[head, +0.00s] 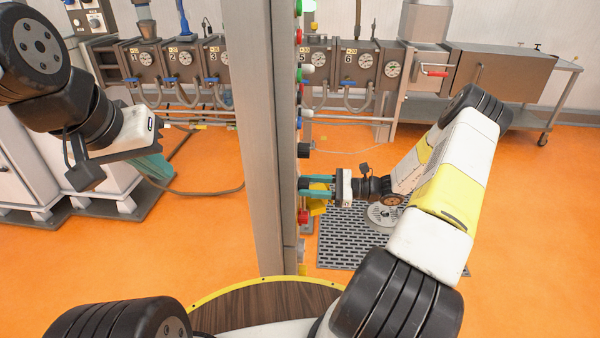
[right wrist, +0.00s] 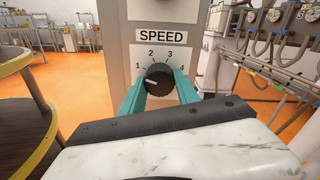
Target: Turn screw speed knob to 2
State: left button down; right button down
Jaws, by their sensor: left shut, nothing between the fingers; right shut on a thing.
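The speed knob (right wrist: 158,77) is a round black dial under a "SPEED" label, with the numbers 1 to 4 around its top. Its white mark points left and slightly down, below the 1. My right gripper's teal fingers (right wrist: 159,92) are shut on the knob, one on each side.
Colored buttons (head: 303,217) line the column's right face. A row of numbered machine barrels with gauges (head: 265,62) stands at the back. A dark grate (head: 345,235) lies on the orange floor. A round wooden top (head: 260,305) with a yellow rim is in front.

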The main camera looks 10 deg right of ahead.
jog(key=shift+s+m, duration=0.1)
jog(key=shift+m, duration=4.8)
jog(key=c, duration=0.9)
grip_release()
jog(key=v, duration=0.7)
jog(key=shift+d, duration=0.4)
jog(key=shift+s+r, duration=0.1)
